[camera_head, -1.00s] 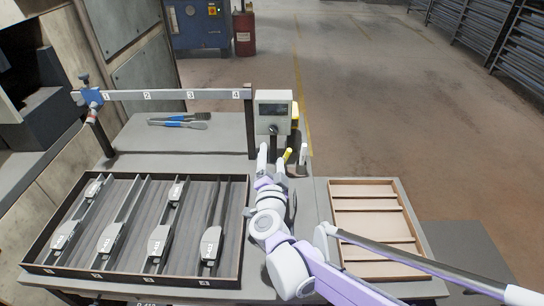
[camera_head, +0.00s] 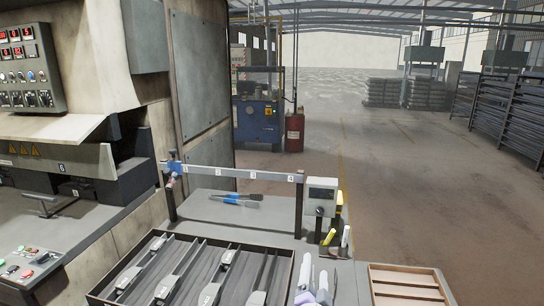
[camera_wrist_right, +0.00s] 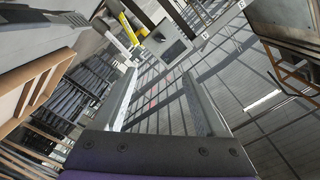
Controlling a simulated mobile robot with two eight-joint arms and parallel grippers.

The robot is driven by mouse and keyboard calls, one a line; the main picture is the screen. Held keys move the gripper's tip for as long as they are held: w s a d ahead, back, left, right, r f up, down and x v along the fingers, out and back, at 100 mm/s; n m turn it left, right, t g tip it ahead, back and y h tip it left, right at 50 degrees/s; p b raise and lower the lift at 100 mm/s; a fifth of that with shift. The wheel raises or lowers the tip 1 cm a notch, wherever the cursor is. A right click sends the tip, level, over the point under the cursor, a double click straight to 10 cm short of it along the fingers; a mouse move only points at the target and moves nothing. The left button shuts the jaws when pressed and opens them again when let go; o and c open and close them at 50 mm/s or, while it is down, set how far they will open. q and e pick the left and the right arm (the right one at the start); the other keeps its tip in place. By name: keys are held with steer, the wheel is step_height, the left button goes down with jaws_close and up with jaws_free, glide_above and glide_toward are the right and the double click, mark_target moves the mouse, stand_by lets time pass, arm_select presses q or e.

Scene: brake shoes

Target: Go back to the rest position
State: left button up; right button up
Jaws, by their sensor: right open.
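My right gripper (camera_head: 315,268) is at the bottom of the head view, between the divided tray and the wooden box, its two pale fingers pointing away from me. In the right wrist view its fingers (camera_wrist_right: 160,76) stand apart with nothing between them. The dark divided tray (camera_head: 291,272) is at the lower left of it, cut by the picture's bottom edge. Grey brake shoes lie in its lanes, one being the far shoe (camera_head: 228,257). My left gripper is not in view.
A numbered rail (camera_head: 235,173) spans the back of the table, with a grey display box (camera_head: 322,194) at its right end. Yellow-handled tools (camera_head: 345,236) stand below that box. A blue-handled brush (camera_head: 240,199) lies behind the rail. A wooden box (camera_head: 405,280) is at right.

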steer(key=s+a+f+n+g+y, duration=0.2)
steer(key=s+f+n+g+y, duration=0.2)
steer(key=s+n+y, duration=0.5)
steer(key=s+d+f+n+g+h, duration=0.1)
steer(key=s+d+f+g+h, duration=0.15)
steer(key=s+f, duration=0.4)
steer(key=s+d+f+n+g+h, duration=0.1)
steer(key=s+d+f+g, duration=0.2)
steer(key=s, duration=0.6)
steer(key=s+d+f+n+g+h, duration=0.1)
steer(key=s+d+f+g+h, duration=0.2)
steer(key=s, duration=0.5)
arm_select(q)
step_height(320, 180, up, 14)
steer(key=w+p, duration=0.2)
steer(key=p, duration=1)
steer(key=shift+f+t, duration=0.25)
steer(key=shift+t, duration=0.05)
arm_select(e)
step_height(320, 180, up, 12)
steer(key=w, duration=0.1)
steer(key=shift+w+d+r+y, duration=0.15)
steer(key=shift+w+y, duration=0.2)
steer(key=shift+y, duration=0.1)
